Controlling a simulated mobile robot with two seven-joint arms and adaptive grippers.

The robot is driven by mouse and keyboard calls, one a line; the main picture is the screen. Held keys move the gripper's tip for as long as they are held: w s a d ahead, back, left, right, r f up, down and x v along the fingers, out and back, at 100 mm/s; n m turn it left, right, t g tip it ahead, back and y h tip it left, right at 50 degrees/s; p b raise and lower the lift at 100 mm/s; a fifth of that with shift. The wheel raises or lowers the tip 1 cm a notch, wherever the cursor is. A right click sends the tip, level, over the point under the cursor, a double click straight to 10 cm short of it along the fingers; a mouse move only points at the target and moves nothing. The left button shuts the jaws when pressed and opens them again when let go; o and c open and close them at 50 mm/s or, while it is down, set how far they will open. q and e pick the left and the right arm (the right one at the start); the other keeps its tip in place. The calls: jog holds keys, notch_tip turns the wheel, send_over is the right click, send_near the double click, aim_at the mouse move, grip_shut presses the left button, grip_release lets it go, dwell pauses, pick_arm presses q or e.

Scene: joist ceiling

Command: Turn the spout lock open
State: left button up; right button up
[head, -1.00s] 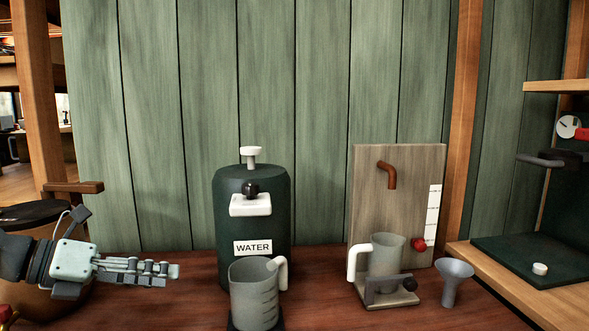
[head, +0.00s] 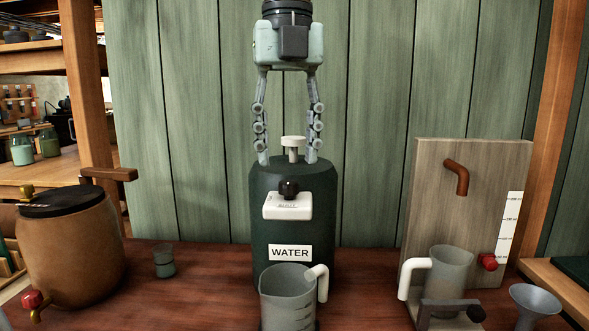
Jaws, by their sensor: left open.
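A dark green dispenser (head: 265,220) labelled WATER stands upright in the middle of the head view. A white T-shaped knob (head: 293,143) sits on its top. A white block (head: 287,208) with a black knob (head: 289,188) projects from its front; small lettering on the block is too blurred to read. I cannot tell which part is the spout lock. My left gripper (head: 287,157) points straight down over the dispenser. It is open and empty, one finger on each side of the white top knob, with gaps showing. My right gripper is not in view.
A clear jug (head: 287,297) stands in front of the dispenser. A wooden keg (head: 70,250) and small cup (head: 164,262) are at left. At right are a board (head: 430,190) with a brown pipe, another jug (head: 450,270) and a funnel (head: 535,303).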

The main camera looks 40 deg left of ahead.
aim_at(289, 182)
pick_arm(q)
jog(key=shift+f, duration=1.95)
grip_shut()
